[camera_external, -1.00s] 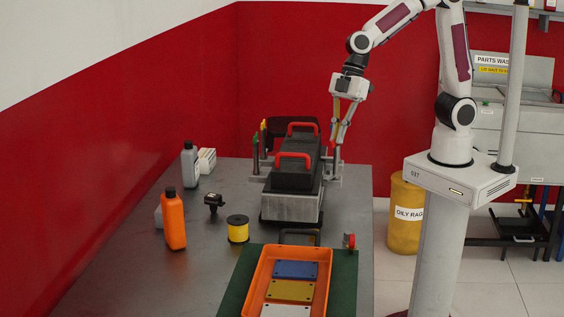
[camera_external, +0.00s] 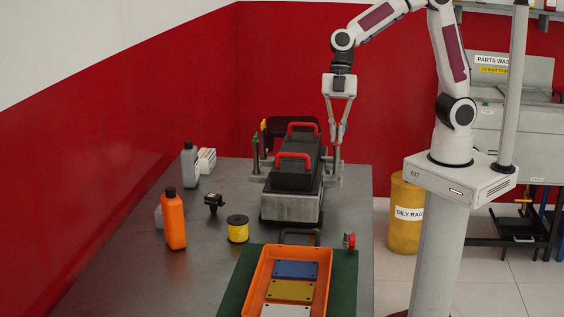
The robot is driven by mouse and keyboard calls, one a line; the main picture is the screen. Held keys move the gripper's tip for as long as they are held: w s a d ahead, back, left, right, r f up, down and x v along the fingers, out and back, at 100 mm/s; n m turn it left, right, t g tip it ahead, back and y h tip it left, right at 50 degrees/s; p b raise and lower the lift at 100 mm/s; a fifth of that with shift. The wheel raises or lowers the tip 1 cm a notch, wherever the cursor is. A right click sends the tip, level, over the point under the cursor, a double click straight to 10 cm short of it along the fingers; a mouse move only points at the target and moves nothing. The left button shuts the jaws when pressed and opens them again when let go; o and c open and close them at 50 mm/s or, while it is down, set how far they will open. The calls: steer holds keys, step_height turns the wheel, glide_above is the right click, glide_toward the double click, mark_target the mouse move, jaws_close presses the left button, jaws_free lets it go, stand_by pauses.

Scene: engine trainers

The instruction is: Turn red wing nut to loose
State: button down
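The engine trainer (camera_external: 291,207) is a grey metal block with a black cover and two red handles (camera_external: 293,160) on top, standing on the bench. My gripper (camera_external: 337,143) points down at the right side of the trainer, near its back, with its fingers converging toward the tips. A small red-topped part (camera_external: 349,240) stands on the bench's right side, in front of the trainer.
An orange tray (camera_external: 249,286) with coloured plates lies on a green mat (camera_external: 345,285) in front. An orange bottle (camera_external: 173,222), a grey bottle (camera_external: 189,165), a yellow spool (camera_external: 238,229) and a small black part (camera_external: 213,202) stand on the left. Green and yellow-topped posts (camera_external: 255,154) rise left of the trainer.

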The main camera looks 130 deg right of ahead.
stand_by(0.4)
steer(key=c, duration=2.3)
jaws_free()
steer(key=shift+a+m+t+h, duration=0.1)
steer(key=shift+m+t+h, duration=0.45)
steer(key=shift+m, duration=1.45)
steer(key=shift+s, duration=0.1)
